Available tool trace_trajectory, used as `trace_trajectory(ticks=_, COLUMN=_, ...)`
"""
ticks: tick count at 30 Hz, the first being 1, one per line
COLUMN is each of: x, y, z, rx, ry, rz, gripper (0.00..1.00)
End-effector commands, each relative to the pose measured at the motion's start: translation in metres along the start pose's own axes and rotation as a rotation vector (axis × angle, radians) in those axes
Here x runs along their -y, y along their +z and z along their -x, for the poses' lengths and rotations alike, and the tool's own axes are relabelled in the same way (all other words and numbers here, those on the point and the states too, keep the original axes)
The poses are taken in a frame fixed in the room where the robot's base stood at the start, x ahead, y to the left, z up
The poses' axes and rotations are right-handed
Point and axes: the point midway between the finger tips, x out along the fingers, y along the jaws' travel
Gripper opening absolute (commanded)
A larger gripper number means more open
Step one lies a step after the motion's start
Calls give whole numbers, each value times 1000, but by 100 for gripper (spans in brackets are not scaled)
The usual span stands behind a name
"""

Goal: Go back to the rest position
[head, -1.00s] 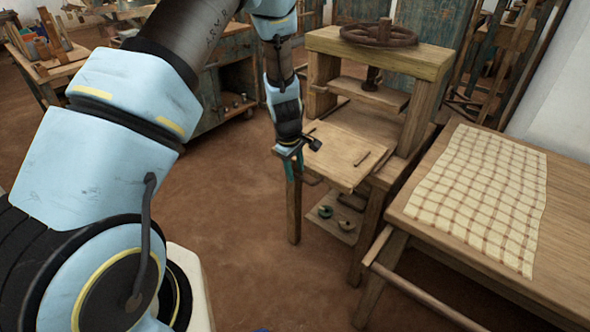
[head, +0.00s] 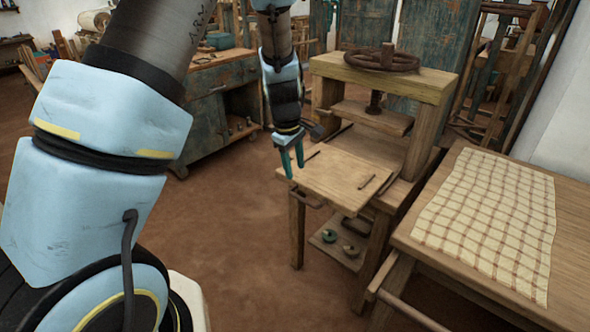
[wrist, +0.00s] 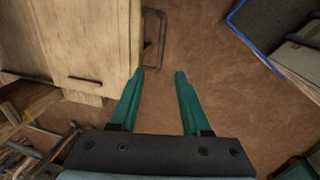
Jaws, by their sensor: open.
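My gripper (head: 293,165) hangs pointing down at the left edge of the wooden press table in the head view. Its two teal fingers are apart with nothing between them. I cannot tell whether a finger touches the handle.
The wooden press (head: 437,110) with a handwheel (head: 382,59) stands just right of my gripper. A table (head: 400,238) with a checked cloth (head: 490,215) is at the right. A workbench (head: 205,115) stands behind. The floor (head: 235,230) in front is clear.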

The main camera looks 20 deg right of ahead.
Motion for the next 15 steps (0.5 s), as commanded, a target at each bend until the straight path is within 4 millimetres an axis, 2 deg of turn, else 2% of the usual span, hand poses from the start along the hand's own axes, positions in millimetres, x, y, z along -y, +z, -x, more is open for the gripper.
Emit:
trace_trajectory(ticks=10, x=4, y=-4, z=3, rx=0, ry=0, rz=-3, gripper=47)
trace_trajectory(ticks=13, x=21, y=-18, z=19, rx=-1, ry=-2, rz=-33, gripper=47)
trace_trajectory(ticks=15, x=45, y=-35, z=38, rx=-4, ry=-5, rz=-77, gripper=47)
